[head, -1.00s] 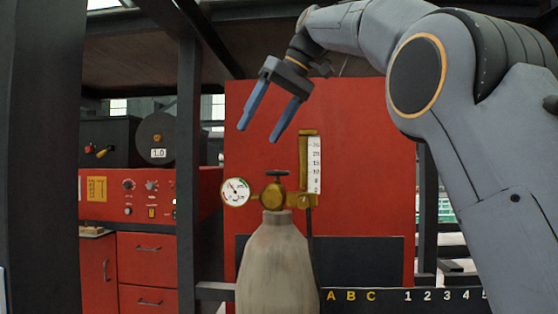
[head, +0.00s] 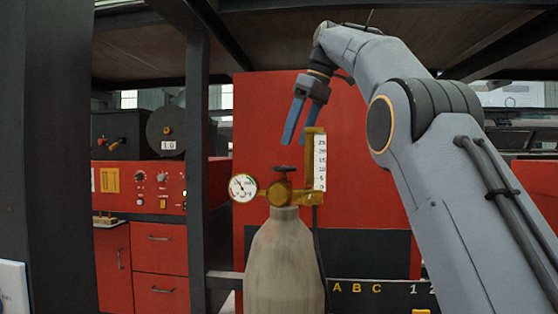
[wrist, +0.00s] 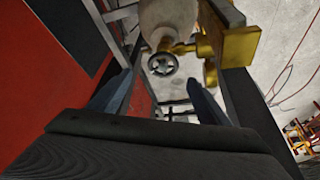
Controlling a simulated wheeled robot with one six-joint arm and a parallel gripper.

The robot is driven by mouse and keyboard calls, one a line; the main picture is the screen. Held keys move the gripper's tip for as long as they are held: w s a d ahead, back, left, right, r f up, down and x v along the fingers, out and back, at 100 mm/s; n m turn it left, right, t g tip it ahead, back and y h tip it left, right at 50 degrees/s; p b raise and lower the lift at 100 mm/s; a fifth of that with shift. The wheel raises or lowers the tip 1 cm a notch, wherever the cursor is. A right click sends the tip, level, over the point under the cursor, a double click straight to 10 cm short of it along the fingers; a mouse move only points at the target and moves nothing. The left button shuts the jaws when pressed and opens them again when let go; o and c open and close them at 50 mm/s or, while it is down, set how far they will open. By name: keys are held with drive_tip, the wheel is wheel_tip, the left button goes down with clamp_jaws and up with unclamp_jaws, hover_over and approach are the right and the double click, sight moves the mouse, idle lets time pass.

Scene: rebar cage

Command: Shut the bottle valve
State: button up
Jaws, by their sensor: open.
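The grey gas bottle (head: 284,262) stands upright in the middle of the head view. On top is a brass valve body (head: 279,193) with a small dark handwheel (head: 284,169). The handwheel also shows in the wrist view (wrist: 163,65), beyond and between the fingers. A round gauge (head: 243,187) is on the left and a brass flow scale (head: 315,165) on the right. My gripper (head: 297,141) is open and empty, its blue fingers pointing down above the valve.
A red panel (head: 259,113) stands behind the bottle. Dark upright posts (head: 198,110) stand to the left, with a red control cabinet (head: 125,187) beyond. A dark hose (head: 318,235) hangs beside the bottle. A roof of dark beams is overhead.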

sight(284, 171)
drive_tip(key=shift+s+b+x, duration=0.1)
drive_tip(key=shift+b+x, duration=0.15)
drive_tip(key=shift+x, duration=1.75)
drive_tip(key=shift+s+b+x, duration=0.15)
drive_tip(key=shift+b+x, duration=0.1)
drive_tip(key=shift+x, duration=1.8)
drive_tip(key=shift+a, duration=0.1)
drive_tip(key=c, duration=1)
drive_tip(key=shift+a, duration=0.2)
drive_tip(key=shift+c, duration=0.3)
drive_tip(key=shift+d, duration=0.1)
drive_tip(key=shift+r, duration=0.1)
